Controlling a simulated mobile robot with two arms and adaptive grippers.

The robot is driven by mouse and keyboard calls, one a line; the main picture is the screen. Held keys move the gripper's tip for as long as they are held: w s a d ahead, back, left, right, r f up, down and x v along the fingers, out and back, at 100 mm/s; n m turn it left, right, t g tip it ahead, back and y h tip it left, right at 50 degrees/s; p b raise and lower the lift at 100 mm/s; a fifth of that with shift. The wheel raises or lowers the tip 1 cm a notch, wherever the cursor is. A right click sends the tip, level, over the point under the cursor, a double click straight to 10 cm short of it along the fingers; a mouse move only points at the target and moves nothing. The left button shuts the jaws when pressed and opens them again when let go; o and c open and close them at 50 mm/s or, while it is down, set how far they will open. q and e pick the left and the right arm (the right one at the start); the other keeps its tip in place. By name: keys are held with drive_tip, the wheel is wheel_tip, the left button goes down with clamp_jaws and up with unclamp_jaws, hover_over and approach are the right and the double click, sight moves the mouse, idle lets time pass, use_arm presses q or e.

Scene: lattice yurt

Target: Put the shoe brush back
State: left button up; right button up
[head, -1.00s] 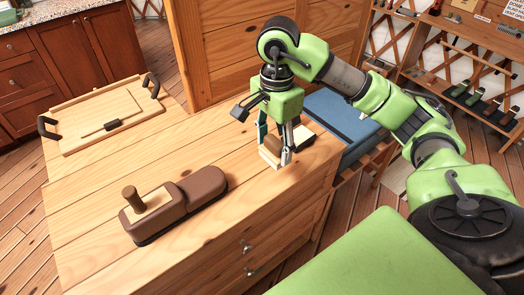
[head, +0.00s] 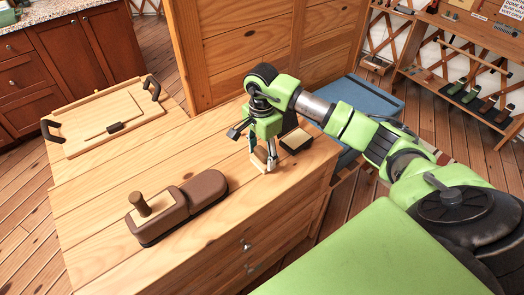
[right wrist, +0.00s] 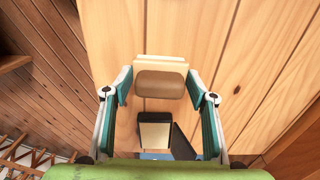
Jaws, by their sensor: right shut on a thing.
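My right gripper (head: 262,161) is over the wooden chest top, right of its middle. It is shut on a small brown and cream block, which looks like the shoe brush (head: 260,155). In the right wrist view the brush (right wrist: 160,84) sits between the fingertips, brown part nearer, cream part beyond. I cannot tell whether it touches the chest top. A small dark open box with a cream inside (head: 296,140) lies just right of the gripper. A brown shoe-shaped block (head: 178,207) with a cream panel and upright peg stands left. My left gripper is out of view.
A wooden tray with black handles (head: 88,137) lies at the chest's far left end. A tall wooden panel (head: 230,45) rises behind the chest top (head: 215,140). A blue padded seat (head: 372,101) stands at the right. The chest top between tray and gripper is clear.

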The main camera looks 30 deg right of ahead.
sight(262, 150)
drive_tip(key=shift+f, duration=0.2)
drive_tip(key=o, duration=1.1)
drive_tip(key=shift+c, duration=0.2)
drive_tip(key=shift+r, duration=0.1)
drive_tip(key=shift+r, duration=0.15)
drive_tip(key=shift+w+r, duration=0.1)
drive_tip(key=shift+r, duration=0.15)
wheel_tip(262, 150, up, 12)
drive_tip(key=b, duration=0.3)
drive_tip(key=shift+f, duration=0.25)
